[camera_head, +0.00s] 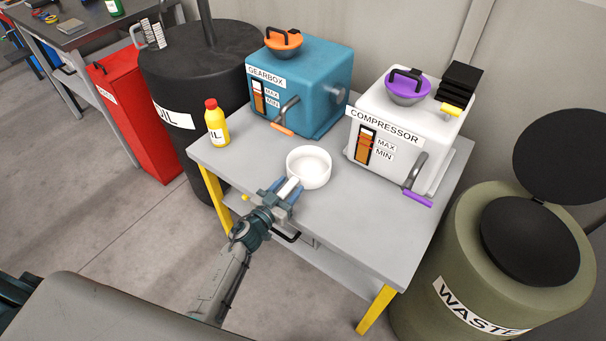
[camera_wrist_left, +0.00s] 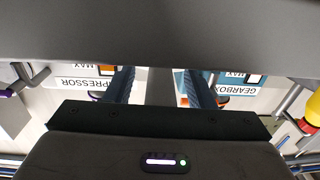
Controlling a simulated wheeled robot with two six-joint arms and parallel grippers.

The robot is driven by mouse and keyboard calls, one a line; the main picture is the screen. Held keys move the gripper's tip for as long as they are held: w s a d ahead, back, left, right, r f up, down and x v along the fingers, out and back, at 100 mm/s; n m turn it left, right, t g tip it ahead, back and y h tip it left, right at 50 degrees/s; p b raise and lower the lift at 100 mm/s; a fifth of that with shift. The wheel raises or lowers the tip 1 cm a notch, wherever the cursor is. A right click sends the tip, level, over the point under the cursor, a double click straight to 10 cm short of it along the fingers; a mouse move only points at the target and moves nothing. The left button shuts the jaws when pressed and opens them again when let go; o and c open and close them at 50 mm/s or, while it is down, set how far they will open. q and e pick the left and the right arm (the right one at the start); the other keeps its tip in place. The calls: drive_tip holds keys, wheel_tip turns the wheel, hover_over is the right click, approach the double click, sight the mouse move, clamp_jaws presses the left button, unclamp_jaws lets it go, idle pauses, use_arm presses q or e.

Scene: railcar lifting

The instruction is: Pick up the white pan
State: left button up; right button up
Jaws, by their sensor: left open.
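The white pan (camera_head: 308,170) is a round, open bowl shape standing upright near the front edge of the grey table (camera_head: 345,228) in the head view. Its short pale handle points toward the front left. My left gripper (camera_head: 286,188) reaches in from the front, open, with its blue fingers on either side of the handle. In the left wrist view the two fingers (camera_wrist_left: 160,87) stand apart with a grey bar, apparently the handle, between them. I cannot tell whether either finger touches it. My right gripper is not in view.
A blue gearbox (camera_head: 323,92) and a white compressor (camera_head: 428,132) stand behind the pan. A yellow oil bottle (camera_head: 217,125) is at the table's left corner. A black oil drum (camera_head: 163,75) and a green waste barrel (camera_head: 445,240) flank the table. Its front right top is clear.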

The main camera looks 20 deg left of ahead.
use_arm(q)
drive_tip(key=shift+w+d, duration=0.1)
drive_tip(key=shift+w, duration=0.15)
drive_tip(key=c, duration=1)
clamp_jaws()
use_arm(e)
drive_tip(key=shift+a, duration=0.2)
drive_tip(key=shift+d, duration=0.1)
use_arm(q)
drive_tip(key=shift+r, duration=0.1)
